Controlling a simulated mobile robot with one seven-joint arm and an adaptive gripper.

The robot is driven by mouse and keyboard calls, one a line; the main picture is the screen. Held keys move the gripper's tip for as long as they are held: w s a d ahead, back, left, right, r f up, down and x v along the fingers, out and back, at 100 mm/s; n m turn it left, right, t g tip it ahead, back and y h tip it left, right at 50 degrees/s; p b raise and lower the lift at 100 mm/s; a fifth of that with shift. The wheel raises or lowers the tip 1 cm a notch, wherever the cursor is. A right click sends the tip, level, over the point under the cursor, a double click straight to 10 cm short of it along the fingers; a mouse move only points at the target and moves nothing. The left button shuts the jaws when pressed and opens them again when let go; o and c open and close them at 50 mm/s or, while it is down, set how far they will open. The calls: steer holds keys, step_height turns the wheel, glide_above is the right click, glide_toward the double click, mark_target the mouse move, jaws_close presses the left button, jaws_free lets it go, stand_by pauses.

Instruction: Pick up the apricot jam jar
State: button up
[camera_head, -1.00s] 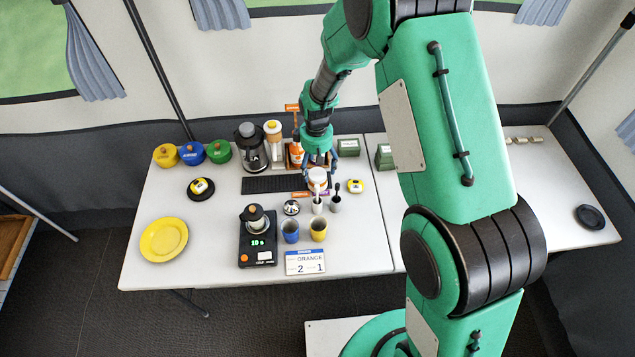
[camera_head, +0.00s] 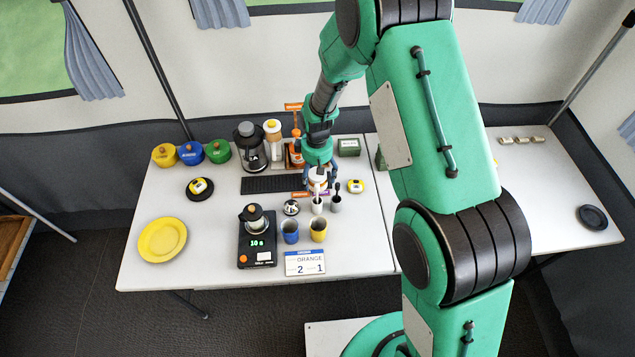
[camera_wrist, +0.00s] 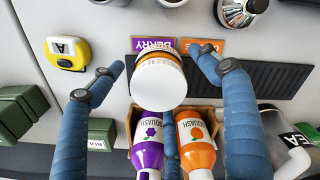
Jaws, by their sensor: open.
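A jar with a broad white lid (camera_wrist: 158,82), a pale label and an orange rim shows in the wrist view; I take it for the apricot jam jar, though its label is too small to read. In the head view the jar (camera_head: 317,176) stands on the table under my gripper (camera_head: 320,181), partly covered by it. In the wrist view my gripper (camera_wrist: 156,60) is open, with one blue finger on each side of the jar. Gaps show between the fingers and the jar.
Purple (camera_wrist: 149,145) and orange (camera_wrist: 194,140) squash bottles stand close by in a wooden holder. Purple BERRY (camera_wrist: 154,45) and orange cards lie beside the jar. A dark mat (camera_head: 268,185), a yellow timer (camera_head: 355,186) and small cups (camera_head: 317,205) are near.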

steer(key=shift+c, duration=0.2)
stand_by(0.3)
steer(key=c, duration=1.4)
steer(key=shift+r, duration=0.1)
steer(key=shift+s+a+r+p, duration=0.1)
steer(key=shift+r+p, duration=0.2)
steer(key=shift+r, duration=0.35)
steer(key=s+a, duration=0.2)
steer(key=a, duration=0.1)
steer(key=shift+s+p, duration=0.3)
step_height(320, 180, up, 14)
steer(key=shift+d+f+p, duration=0.15)
steer(key=shift+p, duration=0.9)
steer(key=shift+w, duration=0.1)
